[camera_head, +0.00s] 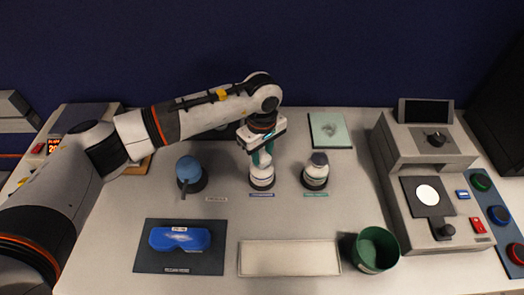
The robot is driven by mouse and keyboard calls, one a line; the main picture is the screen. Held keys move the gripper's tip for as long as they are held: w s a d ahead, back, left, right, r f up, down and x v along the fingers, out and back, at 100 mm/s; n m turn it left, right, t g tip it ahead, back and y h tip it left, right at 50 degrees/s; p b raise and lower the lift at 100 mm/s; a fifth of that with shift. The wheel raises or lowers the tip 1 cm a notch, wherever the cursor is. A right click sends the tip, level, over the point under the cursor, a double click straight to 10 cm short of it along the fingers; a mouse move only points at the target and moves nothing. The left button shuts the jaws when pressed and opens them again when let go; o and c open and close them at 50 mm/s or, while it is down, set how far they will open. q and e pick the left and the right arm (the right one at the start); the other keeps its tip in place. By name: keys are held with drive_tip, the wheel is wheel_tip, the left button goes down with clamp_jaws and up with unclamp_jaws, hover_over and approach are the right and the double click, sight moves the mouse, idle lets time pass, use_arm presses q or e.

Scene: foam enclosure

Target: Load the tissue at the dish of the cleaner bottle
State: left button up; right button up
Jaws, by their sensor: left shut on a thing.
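My left gripper (262,154) comes in from the upper left and points down over the middle bottle (262,181). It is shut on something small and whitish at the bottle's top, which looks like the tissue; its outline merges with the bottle. The bottle stands upright on a dark round base behind a small blue label. The gripper hides its top and dish, so I cannot tell whether tissue and dish touch. A similar white bottle (316,172) with a grey top stands to its right behind a green label. My right gripper is not in view.
A blue-topped dispenser (189,173) stands left. A pale green pad (331,131) lies behind. In front are a blue case (180,239) on a dark mat, an empty pale tray (290,258) and a green bin (376,249). A grey machine (425,180) fills the right.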

sight(261, 156)
use_arm(q)
drive_tip(key=shift+f+b, duration=0.15)
drive_tip(key=shift+b, duration=0.4)
idle(1.3)
idle(0.5)
wheel_tip(261, 156, up, 2)
drive_tip(key=shift+r+p, duration=0.1)
drive_tip(key=shift+p, duration=0.2)
drive_tip(key=shift+r+p, duration=0.6)
drive_tip(key=shift+r, duration=1.9)
drive_tip(key=shift+a+f, duration=0.1)
